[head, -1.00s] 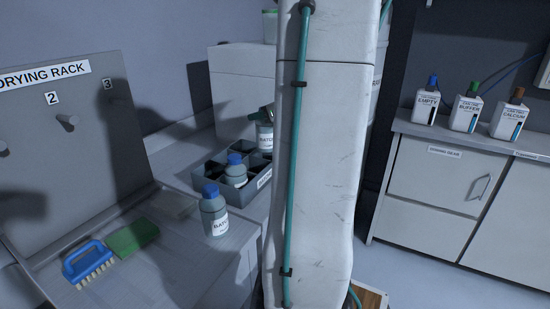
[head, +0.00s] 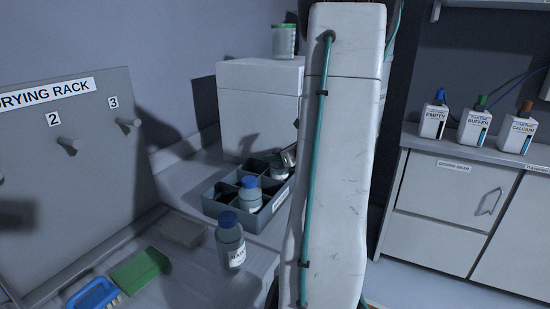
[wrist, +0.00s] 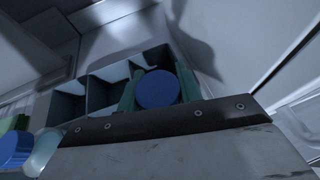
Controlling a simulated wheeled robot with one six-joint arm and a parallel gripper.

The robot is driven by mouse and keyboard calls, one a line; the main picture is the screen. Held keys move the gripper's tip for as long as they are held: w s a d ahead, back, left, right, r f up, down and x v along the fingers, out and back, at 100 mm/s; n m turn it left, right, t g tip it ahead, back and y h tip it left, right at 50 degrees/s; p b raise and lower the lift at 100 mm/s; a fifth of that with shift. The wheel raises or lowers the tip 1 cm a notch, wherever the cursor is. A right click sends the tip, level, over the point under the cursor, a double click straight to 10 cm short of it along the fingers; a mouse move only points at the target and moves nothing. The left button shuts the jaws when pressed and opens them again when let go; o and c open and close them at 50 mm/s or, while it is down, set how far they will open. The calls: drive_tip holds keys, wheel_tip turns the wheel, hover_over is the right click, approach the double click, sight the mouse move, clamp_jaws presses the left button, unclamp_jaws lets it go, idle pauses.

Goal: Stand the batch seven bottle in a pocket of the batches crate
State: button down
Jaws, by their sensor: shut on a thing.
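My gripper (wrist: 157,91) is shut on a bottle with a blue cap (wrist: 158,89), its green fingers on either side. In the wrist view the held bottle is at the right end of the grey batches crate (wrist: 96,92); I cannot tell how far down it is in a pocket. In the head view the held bottle (head: 288,158) shows at the crate's far right, mostly hidden by my arm. The crate also shows there (head: 226,210), with another blue-capped bottle (head: 250,197) in a front pocket. A third blue-capped bottle (head: 231,245) stands on the counter. The batch numbers are unreadable.
A drying rack (head: 75,150) with pegs is at left. A green sponge (head: 140,270) and a blue brush (head: 92,293) lie before it. A white box (head: 255,105) stands behind the crate, with a green-lidded jar (head: 284,40) on top. Several labelled bottles stand on the right counter.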

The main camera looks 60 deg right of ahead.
drive_tip(key=shift+f, duration=0.15)
drive_tip(key=c, duration=0.9)
unclamp_jaws()
drive_tip(key=shift+f, duration=0.1)
drive_tip(key=shift+c, duration=0.2)
